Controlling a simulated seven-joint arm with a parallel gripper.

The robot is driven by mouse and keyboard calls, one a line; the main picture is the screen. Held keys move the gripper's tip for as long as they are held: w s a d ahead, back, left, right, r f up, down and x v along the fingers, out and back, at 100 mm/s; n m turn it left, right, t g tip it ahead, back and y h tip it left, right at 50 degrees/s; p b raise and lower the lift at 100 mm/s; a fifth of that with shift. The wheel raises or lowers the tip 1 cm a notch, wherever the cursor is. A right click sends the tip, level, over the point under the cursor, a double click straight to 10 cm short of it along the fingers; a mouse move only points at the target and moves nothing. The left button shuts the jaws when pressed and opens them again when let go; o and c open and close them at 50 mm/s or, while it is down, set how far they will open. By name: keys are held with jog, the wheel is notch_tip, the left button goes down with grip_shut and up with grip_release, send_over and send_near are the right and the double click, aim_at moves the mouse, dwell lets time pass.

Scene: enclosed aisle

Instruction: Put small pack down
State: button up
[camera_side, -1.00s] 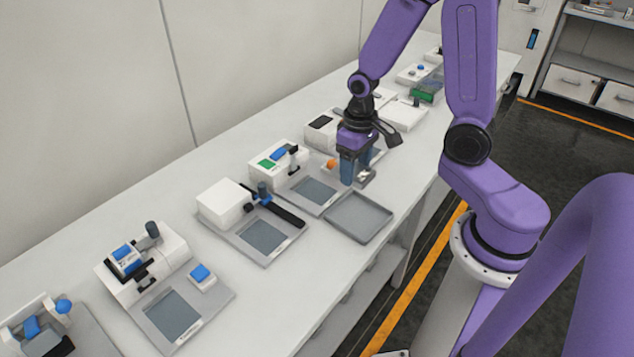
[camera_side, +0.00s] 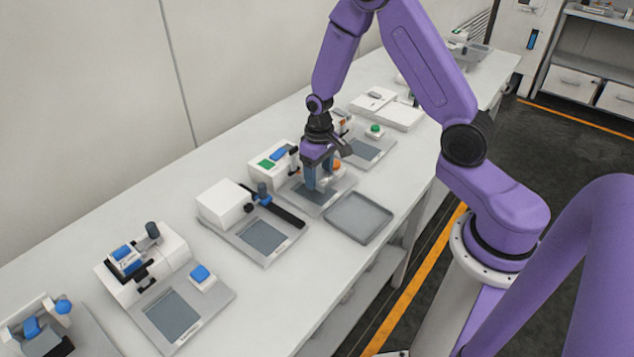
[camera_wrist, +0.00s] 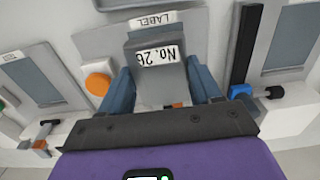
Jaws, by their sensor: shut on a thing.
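The small pack (camera_wrist: 157,82), grey with a white "No. 26" label, sits between my blue fingers in the wrist view. My gripper (camera_side: 320,186) is shut on it, fingers pointing down. In the side view my gripper is over the grey plate (camera_side: 311,206) of the station with the green-and-blue-topped white box (camera_side: 272,170). The pack is mostly hidden there by the fingers. The wrist view shows a plate edge marked "LABEL" (camera_wrist: 153,19) just beyond the pack. I cannot tell whether the pack touches the plate.
An orange button (camera_wrist: 98,84) is close beside the fingers. An empty grey tray (camera_side: 359,218) lies at the bench's front edge. A neighbouring station has a black bar (camera_side: 280,207) and a white box (camera_side: 224,202). Another station with a green button (camera_side: 375,130) stands farther along.

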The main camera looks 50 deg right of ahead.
jog(key=shift+w+f, duration=0.3)
jog(key=shift+f, duration=0.1)
jog(key=shift+w+f, duration=0.1)
jog(key=shift+f, duration=1.45)
jog(key=shift+f, duration=0.1)
jog(key=o, duration=1.3)
jog(key=shift+c, duration=0.2)
